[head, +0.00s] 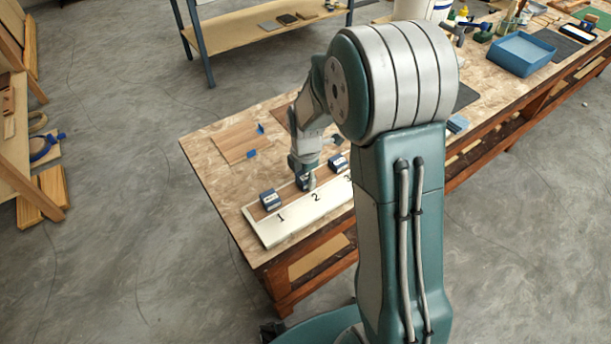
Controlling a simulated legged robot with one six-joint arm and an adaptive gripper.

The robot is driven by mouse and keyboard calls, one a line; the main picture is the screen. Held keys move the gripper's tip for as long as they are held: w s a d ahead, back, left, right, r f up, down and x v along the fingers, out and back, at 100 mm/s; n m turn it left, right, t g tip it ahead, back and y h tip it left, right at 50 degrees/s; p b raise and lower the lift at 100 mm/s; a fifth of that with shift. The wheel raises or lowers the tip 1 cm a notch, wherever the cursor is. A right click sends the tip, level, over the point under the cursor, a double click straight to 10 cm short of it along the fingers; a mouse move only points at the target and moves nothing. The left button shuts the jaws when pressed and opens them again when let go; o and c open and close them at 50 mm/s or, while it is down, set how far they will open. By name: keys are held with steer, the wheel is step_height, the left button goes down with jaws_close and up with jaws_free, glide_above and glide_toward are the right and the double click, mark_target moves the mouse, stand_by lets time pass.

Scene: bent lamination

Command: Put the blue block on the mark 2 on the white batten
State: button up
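The white batten (290,226) lies along the near left edge of the table, with black marks 1 (281,217), 2 (316,197) and 3 on its face. My arm hides its right end. A blue block with a pale top label (270,199) is behind mark 1. Another blue block (303,183) is behind mark 2, partly covered by my gripper (309,181). A third blue block (338,163) is farther right, near mark 3. My gripper points down at the middle block. Its fingers are too small to tell whether they grip it or only touch it.
The wooden table (215,178) carries a brown panel (238,142) with small blue pieces behind the batten. A blue tray (522,54), bottles and tools stand at the far right end. A shelf unit (262,30) is behind.

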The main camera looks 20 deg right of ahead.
steer(key=shift+o, duration=1.2)
step_height(320, 180, up, 12)
steer(key=f, duration=0.1)
steer(key=s+r+m+t, duration=0.2)
steer(key=s+r+m, duration=0.4)
steer(key=s+m, duration=0.4)
steer(key=s+r+m+t, duration=0.3)
steer(key=s+r+m, duration=0.3)
steer(key=s+m, duration=0.5)
steer(key=shift+r+m+t, duration=0.2)
steer(key=shift+m+t, duration=0.1)
